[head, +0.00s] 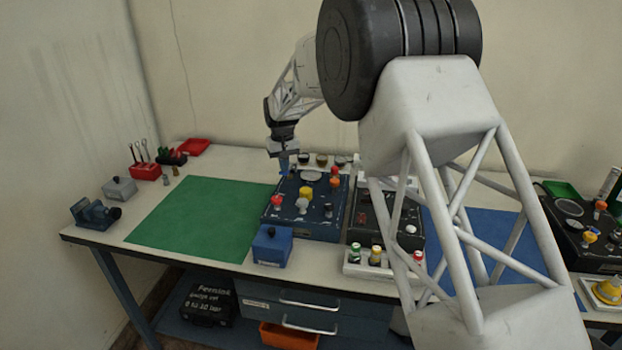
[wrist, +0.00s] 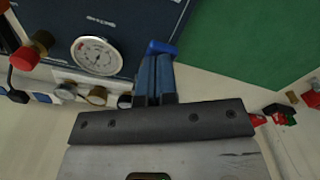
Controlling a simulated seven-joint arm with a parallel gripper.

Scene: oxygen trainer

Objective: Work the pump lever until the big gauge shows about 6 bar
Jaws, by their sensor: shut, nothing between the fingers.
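The big gauge (wrist: 97,55) has a white round face in the wrist view, left of my fingers. It also shows at the back of the dark blue panel (head: 327,222) in the head view. Its needle and figures are too small to read. My gripper (wrist: 154,62) is shut and empty, pointing down at the panel's back left corner; it also shows in the head view (head: 284,171). A bright blue bar end (wrist: 162,47), perhaps the pump lever's handle, shows right at my fingertips. I cannot tell whether they touch. The rest of it is hidden.
Red, yellow and grey knobs (head: 304,204) stand up from the panel. A blue box (head: 272,245) with a black knob stands in front of it. Small gauges (wrist: 97,95) line its back. The green mat (head: 195,222) to the left is clear. My arm hides part of the right side.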

